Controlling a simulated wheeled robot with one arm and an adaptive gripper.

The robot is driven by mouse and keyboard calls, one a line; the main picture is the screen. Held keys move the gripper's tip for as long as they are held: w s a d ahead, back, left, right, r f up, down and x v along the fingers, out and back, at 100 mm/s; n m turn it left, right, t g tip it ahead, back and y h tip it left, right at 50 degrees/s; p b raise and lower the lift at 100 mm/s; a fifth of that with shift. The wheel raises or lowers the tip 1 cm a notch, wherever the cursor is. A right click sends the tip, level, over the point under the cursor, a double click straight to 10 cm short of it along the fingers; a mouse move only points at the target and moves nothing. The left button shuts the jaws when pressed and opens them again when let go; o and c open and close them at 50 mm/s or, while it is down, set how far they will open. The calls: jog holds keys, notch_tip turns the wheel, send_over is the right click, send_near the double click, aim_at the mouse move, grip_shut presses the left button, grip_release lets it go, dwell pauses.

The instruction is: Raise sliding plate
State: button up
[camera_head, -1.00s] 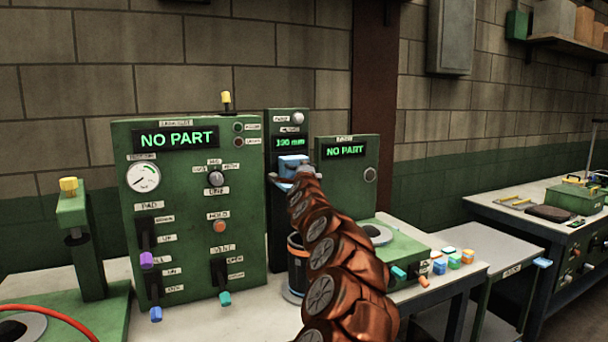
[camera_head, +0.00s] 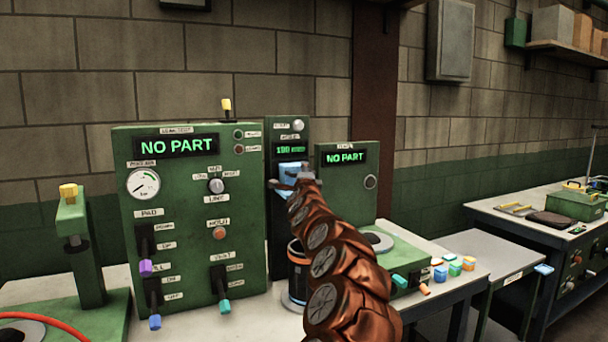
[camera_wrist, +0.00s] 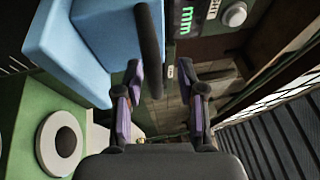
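The sliding plate seems to be the part with a blue block (camera_head: 290,170) on the dark narrow column (camera_head: 281,240) between two green panels. The block also fills the upper left of the wrist view (camera_wrist: 62,50). A dark bar (camera_wrist: 150,45) beside it reaches down between my gripper's fingers, closer to the left finger. My gripper (camera_wrist: 160,115) is open, its purple-padded fingers apart on either side of the bar's end. I cannot tell whether a finger touches it. In the head view my gripper (camera_head: 297,180) is at the block's front, partly hidden by my arm.
The column's small display (camera_head: 290,150) shows a green reading, hard to read. The leak-test panel (camera_head: 190,220) with levers stands left. Another panel (camera_head: 346,205) reading NO PART stands right. A dark cylinder (camera_head: 297,270) is below. Several coloured pieces (camera_head: 454,266) lie right.

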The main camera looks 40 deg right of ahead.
jog(key=v, duration=1.1)
jog(key=shift+s+a, duration=0.3)
dwell(0.5)
jog(key=shift+a, duration=0.1)
